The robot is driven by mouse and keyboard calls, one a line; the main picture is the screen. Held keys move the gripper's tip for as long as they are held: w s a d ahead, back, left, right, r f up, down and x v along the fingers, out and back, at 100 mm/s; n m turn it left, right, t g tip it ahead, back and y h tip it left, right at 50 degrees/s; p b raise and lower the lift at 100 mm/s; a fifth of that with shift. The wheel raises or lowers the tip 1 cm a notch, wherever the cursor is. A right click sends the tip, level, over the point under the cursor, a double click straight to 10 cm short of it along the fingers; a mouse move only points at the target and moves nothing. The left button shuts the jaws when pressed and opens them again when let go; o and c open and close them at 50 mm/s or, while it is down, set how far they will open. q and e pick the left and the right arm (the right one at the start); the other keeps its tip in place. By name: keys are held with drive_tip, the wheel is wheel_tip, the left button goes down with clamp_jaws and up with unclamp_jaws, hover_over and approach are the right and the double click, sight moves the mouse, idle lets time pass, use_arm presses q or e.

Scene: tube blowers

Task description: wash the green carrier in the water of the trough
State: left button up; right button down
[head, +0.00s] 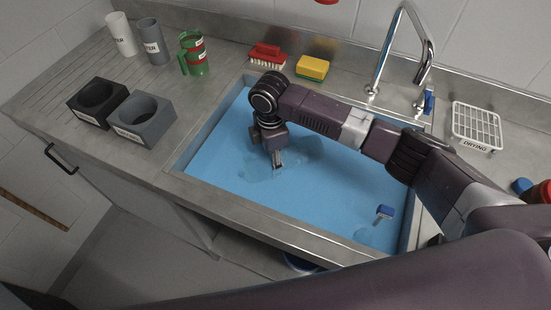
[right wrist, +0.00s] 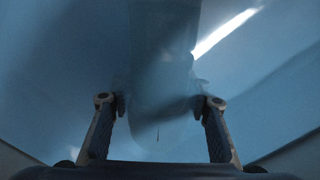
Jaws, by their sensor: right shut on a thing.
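The trough (head: 230,163) is a steel-rimmed sink filled with blue water. My right gripper (head: 278,166) reaches down into the water left of the trough's middle. In the right wrist view the right gripper's fingers (right wrist: 160,105) are on either side of a smooth, blue-tinted thing (right wrist: 160,70). The water hides its true colour and full shape, so I cannot tell whether it is the green carrier. A green handled holder (head: 194,55), with red and white on it, stands upright on the counter behind the trough's left end. My left gripper is out of view.
A white cup (head: 121,34) and grey cup (head: 152,40) stand at back left. Black (head: 98,100) and grey blocks (head: 145,118) sit left of the trough. A red brush (head: 267,57), yellow-green sponge (head: 312,68), tap (head: 425,60) and drying rack (head: 477,126) line the back. A blue-handled thing (head: 384,212) is in the water.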

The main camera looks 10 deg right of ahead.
drive_tip(key=shift+w+a, duration=0.1)
drive_tip(key=shift+a, duration=0.1)
drive_tip(key=shift+w+a, duration=0.25)
drive_tip(key=shift+a, duration=0.1)
drive_tip(key=shift+r, duration=0.1)
drive_tip(key=shift+s+d+p, duration=0.35)
drive_tip(key=shift+d+p, duration=0.2)
drive_tip(key=shift+p, duration=0.4)
drive_tip(key=shift+w+a, duration=0.15)
drive_tip(key=shift+a, duration=0.1)
drive_tip(key=shift+w+a, duration=0.2)
drive_tip(key=shift+a, duration=0.1)
